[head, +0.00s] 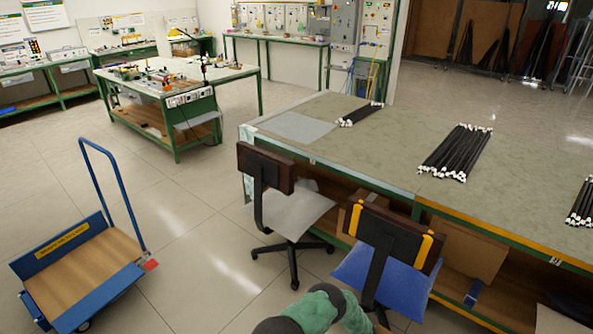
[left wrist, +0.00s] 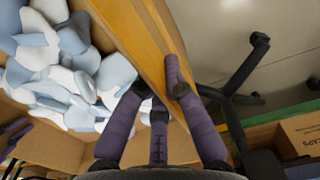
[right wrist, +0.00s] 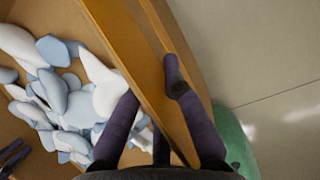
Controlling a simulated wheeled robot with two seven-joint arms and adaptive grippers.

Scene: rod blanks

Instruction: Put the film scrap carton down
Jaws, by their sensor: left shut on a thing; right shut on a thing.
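The film scrap carton is an open brown cardboard box, with its wall in the left wrist view (left wrist: 128,35) and in the right wrist view (right wrist: 112,38). Pale blue and white film scraps (left wrist: 60,65) lie inside it. My left gripper (left wrist: 156,82) is shut on one wall, one finger inside and one outside. My right gripper (right wrist: 152,85) is shut on another stretch of wall in the same way. The carton's underside is hidden, so I cannot tell what is beneath it. Neither gripper shows in the head view.
A black chair base (left wrist: 240,95) is close outside the carton, with a labelled box (left wrist: 303,135) beyond. Two chairs, one grey-seated (head: 290,210) and one blue-seated (head: 390,280), stand before the long workbench (head: 360,150) with black rods (head: 456,152). A blue trolley (head: 85,275) stands left; floor between is clear.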

